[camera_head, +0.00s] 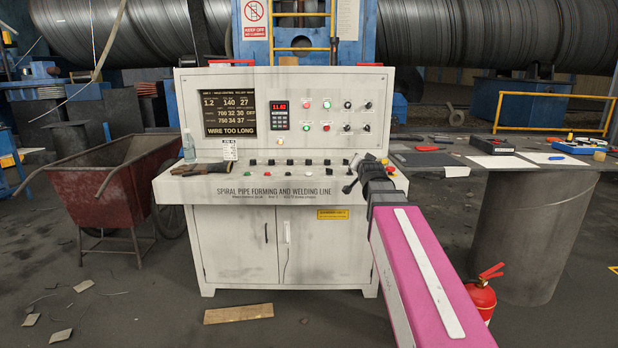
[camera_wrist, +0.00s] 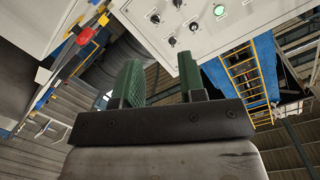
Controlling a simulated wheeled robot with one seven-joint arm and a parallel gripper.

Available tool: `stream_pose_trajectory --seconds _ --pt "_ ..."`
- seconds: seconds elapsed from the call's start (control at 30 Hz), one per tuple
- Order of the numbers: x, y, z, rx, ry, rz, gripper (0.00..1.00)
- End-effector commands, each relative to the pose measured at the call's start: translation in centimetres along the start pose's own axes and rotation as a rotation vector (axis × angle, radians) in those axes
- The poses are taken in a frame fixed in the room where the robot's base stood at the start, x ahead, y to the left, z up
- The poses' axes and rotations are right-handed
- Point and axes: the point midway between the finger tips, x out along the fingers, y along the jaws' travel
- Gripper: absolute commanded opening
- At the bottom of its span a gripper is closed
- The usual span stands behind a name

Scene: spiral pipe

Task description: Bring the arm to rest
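My arm (camera_head: 425,270) reaches forward from the lower right in the head view, with a magenta link and a white strip. My gripper (camera_head: 352,175) is at its far end, in front of the right end of the console's sloped desk. In the wrist view the two green-padded fingers of my gripper (camera_wrist: 162,78) stand apart with nothing between them. The control console (camera_head: 240,235) is white and stands upright ahead; its upper panel also shows tilted in the wrist view (camera_wrist: 150,38). Whether the gripper touches the desk cannot be told.
The screen (camera_head: 228,114) reads "WIRE TOO LONG". A red cart (camera_head: 105,190) stands left. A table with tools (camera_head: 480,185) and a fire extinguisher (camera_head: 482,298) are right.

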Motion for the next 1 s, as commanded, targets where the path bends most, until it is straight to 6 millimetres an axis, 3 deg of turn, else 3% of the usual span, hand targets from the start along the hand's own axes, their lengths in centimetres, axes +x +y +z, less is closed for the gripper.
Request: stream_pose_trajectory --seconds 0.27,0.47,0.67,0.8,1.0 --pt "-0.6 3.3 6.2 -0.063 -0.166 0.082 0.37" --pt "-2.3 7.2 13.4 -0.138 -0.377 0.17 0.37" --pt "-6.5 12.2 22.8 -0.239 -0.687 0.265 0.37" --pt "-10.7 15.4 28.6 -0.303 -0.912 0.313 0.37" --pt "-17.0 18.8 34.8 -0.371 -1.21 0.351 0.37"
